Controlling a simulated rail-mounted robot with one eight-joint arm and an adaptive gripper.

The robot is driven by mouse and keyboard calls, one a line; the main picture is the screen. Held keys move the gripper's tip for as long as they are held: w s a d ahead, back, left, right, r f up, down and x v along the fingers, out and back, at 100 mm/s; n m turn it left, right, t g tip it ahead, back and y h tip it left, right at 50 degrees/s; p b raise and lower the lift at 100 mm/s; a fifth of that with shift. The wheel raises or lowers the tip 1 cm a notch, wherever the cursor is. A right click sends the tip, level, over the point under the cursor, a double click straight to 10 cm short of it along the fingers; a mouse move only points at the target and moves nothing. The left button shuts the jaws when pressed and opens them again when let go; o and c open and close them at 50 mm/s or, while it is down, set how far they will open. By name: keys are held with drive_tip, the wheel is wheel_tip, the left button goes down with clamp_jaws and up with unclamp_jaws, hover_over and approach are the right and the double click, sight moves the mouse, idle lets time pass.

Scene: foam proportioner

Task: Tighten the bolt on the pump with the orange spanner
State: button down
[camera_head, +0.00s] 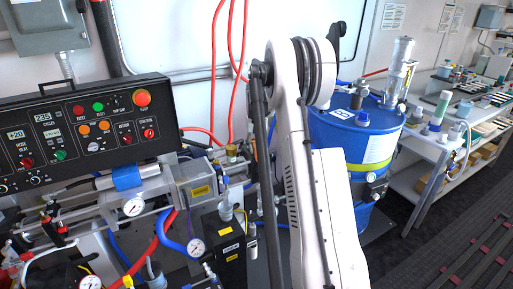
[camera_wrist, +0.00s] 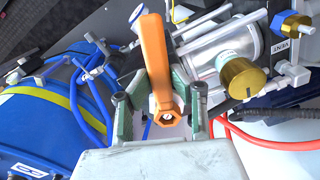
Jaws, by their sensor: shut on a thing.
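The orange spanner (camera_wrist: 157,62) is in the wrist view, with its ring end near the gripper's body and its long body pointing to the top of the picture. My gripper (camera_wrist: 158,97) is shut on it, with a greenish-grey finger on each side. The pump's metal cylinder (camera_wrist: 222,52) with a brass-coloured cap (camera_wrist: 242,78) lies to the right of the spanner, apart from it in the picture. In the head view the pump's grey metal block (camera_head: 197,188) shows left of my arm. I cannot make out the bolt, and my gripper is hidden in the head view.
A black control panel (camera_head: 85,130) stands over gauges and hoses at left. A blue drum (camera_head: 345,140) stands behind my arm; it also shows in the wrist view (camera_wrist: 45,125). Blue hoses (camera_wrist: 92,100) and a red hose (camera_wrist: 265,143) run close around the gripper. A shelf bench (camera_head: 435,150) stands at right.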

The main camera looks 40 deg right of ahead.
drive_tip(key=shift+f, duration=0.1)
idle(0.4)
drive_tip(key=shift+w+a+m+b, duration=0.35)
drive_tip(key=shift+a+m+b, duration=0.1)
drive_tip(key=shift+m, duration=0.55)
drive_tip(key=shift+w+a+m+b, duration=0.3)
drive_tip(key=shift+m+b, duration=0.05)
drive_tip(key=shift+m, duration=0.25)
drive_tip(key=shift+w+a+m, duration=0.1)
drive_tip(key=shift+m, duration=0.2)
drive_tip(key=shift+w+a+m+b, duration=0.3)
drive_tip(key=shift+w+m+b, duration=0.15)
drive_tip(key=shift+m, duration=0.45)
